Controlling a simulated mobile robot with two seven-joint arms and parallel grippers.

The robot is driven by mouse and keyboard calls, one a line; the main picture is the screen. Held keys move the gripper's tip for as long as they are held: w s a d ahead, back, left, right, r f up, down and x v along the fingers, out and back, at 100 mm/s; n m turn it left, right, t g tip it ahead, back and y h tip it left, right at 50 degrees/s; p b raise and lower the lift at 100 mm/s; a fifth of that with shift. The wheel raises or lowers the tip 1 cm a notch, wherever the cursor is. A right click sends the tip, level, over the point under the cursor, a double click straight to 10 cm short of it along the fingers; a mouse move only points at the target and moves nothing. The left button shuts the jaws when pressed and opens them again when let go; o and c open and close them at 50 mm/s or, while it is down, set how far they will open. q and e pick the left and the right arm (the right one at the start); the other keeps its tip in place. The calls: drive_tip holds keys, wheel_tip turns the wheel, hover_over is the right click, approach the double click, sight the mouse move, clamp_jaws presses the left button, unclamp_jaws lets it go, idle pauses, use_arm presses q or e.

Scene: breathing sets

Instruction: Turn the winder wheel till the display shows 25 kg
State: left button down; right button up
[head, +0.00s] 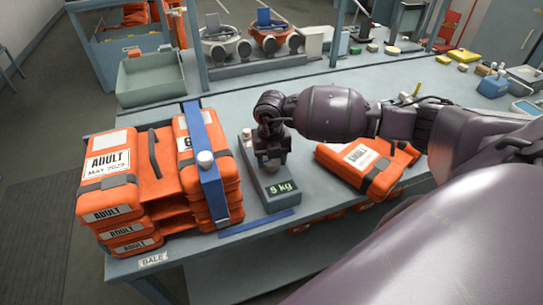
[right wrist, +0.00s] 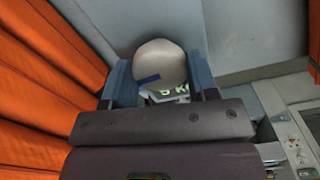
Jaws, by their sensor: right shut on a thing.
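The winder box (head: 284,204) stands on the bench between the orange packs. Its display (head: 280,188) reads 9 kg in green. My right gripper (head: 270,163) points down over the box, just behind the display. In the right wrist view the winder wheel (right wrist: 160,65), a pale round knob with a blue mark, sits between the fingers of my right gripper (right wrist: 161,82), which is shut on it. The display digits (right wrist: 172,92) show partly behind the wheel. In the head view the gripper mostly hides the wheel. My left gripper is not in view.
Another orange pack (head: 335,160) lies right of the winder. A grey-green bin (head: 150,80) stands behind. A blue strip lies along the bench's front edge.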

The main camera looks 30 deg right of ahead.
drive_tip(key=m+p, duration=0.1)
drive_tip(key=m, duration=0.2)
drive_tip(key=shift+r+m, duration=0.1)
drive_tip(key=shift+m, duration=0.9)
drive_tip(key=shift+w, duration=0.1)
drive_tip(key=o, duration=0.9)
wheel_tip(320, 180, up, 11)
drive_tip(key=shift+f, duration=0.15)
